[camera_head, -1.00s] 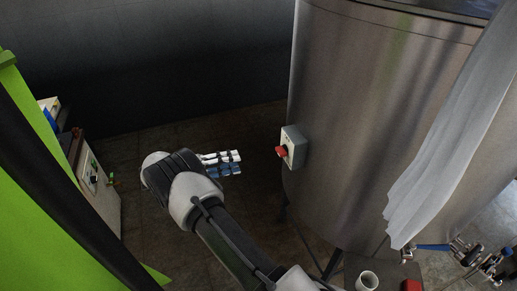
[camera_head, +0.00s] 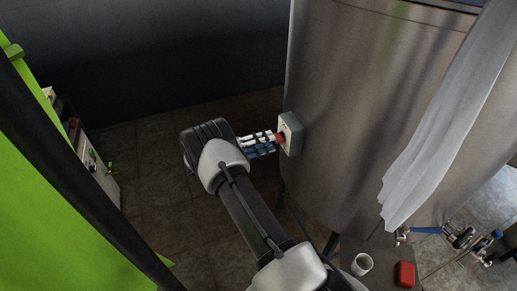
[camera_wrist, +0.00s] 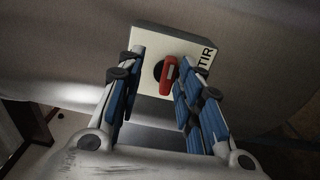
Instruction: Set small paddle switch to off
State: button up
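The small paddle switch is a red handle (camera_wrist: 168,76) on a black round base, on the pale face of a grey box (camera_head: 291,134) fixed to the steel tank's side. The wrist view shows the box face (camera_wrist: 148,46) with the letters "TIR". My gripper (camera_head: 277,139) reaches the box from the left in the head view. In the wrist view my gripper (camera_wrist: 158,72) is open, its blue-padded fingers on either side of the red handle. A gap shows at the left finger; the right finger is close to the handle, and I cannot tell if it touches.
The steel tank (camera_head: 350,110) fills the right, with a grey cloth (camera_head: 430,130) hanging over it. A white cup (camera_head: 361,264) and a red object (camera_head: 405,273) stand at the lower right. Blue-handled valves (camera_head: 430,230) lie beyond. A cabinet (camera_head: 95,165) stands at left.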

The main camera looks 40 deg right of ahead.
jog(key=shift+x, duration=1.5)
jog(key=shift+o, duration=1.3)
jog(key=shift+r, duration=0.4)
jog(key=c, duration=0.7)
jog(key=shift+w, duration=0.1)
jog(key=shift+c, duration=0.2)
jog(key=o, duration=0.5)
jog(key=shift+w+d+f+b+v, duration=0.1)
jog(key=shift+w+f+b+v, duration=0.25)
jog(key=shift+b+v, duration=2.15)
jog(key=shift+w+d+f+b+v, duration=0.2)
jog(key=shift+b+v, duration=0.8)
jog(key=shift+v, duration=2.9)
jog(key=shift+w+a+f+b+v, duration=0.1)
jog(key=shift+w+f+b+v, duration=0.35)
jog(key=shift+b+v, duration=2.05)
